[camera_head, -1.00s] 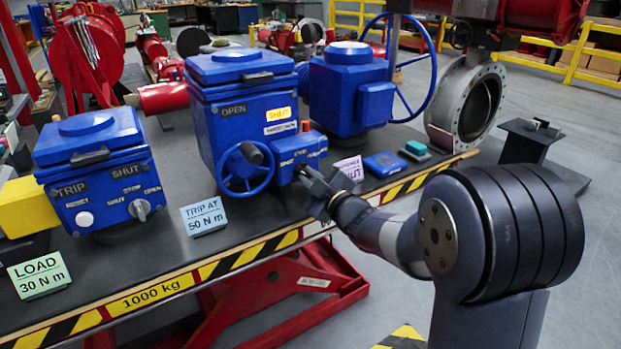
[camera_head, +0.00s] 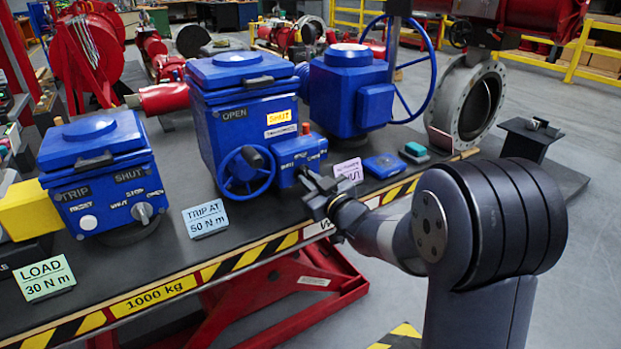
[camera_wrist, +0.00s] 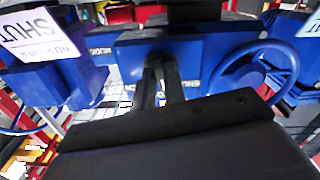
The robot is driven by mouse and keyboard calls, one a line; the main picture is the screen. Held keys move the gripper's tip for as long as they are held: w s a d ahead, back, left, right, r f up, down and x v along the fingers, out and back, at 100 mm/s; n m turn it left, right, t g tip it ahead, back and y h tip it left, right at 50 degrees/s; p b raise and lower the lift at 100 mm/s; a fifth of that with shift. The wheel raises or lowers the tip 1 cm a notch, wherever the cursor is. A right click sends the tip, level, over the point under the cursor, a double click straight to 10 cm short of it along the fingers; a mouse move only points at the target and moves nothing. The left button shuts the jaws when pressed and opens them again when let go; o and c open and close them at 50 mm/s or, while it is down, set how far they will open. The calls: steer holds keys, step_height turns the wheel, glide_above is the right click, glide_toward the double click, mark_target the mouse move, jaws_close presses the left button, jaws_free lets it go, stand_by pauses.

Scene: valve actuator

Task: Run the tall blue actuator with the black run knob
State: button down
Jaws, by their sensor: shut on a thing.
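The tall blue actuator (camera_head: 212,135) stands on the bench with a handwheel (camera_head: 246,170) on its front. A small blue control box (camera_head: 300,150) with a red button on top projects from its right side. My gripper (camera_head: 308,183) is at the front of this box, shut on what I take to be the black run knob, which the jaws mostly hide. In the wrist view, the two dark fingers (camera_wrist: 162,82) lie close together against the blue box (camera_wrist: 160,52). A yellow SHUT plate (camera_head: 279,117) shows on the tall actuator's front.
A purple card (camera_head: 348,170) stands just right of my gripper. A blue TRIP AT 50 N m card (camera_head: 205,219) stands left of the handwheel. A shorter blue actuator (camera_head: 100,180) is at left, another (camera_head: 350,90) with a large handwheel behind right. A striped edge (camera_head: 230,268) borders the bench.

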steer(key=shift+m+p, duration=0.3)
steer(key=shift+m, duration=0.8)
steer(key=shift+f, duration=0.1)
steer(key=c, duration=1.5)
jaws_free()
steer(key=shift+o, duration=0.2)
steer(key=shift+s+d, duration=0.1)
steer(key=v, duration=1)
steer(key=shift+s+d, duration=0.2)
steer(key=shift+s, duration=0.05)
steer(key=shift+w+a, duration=0.1)
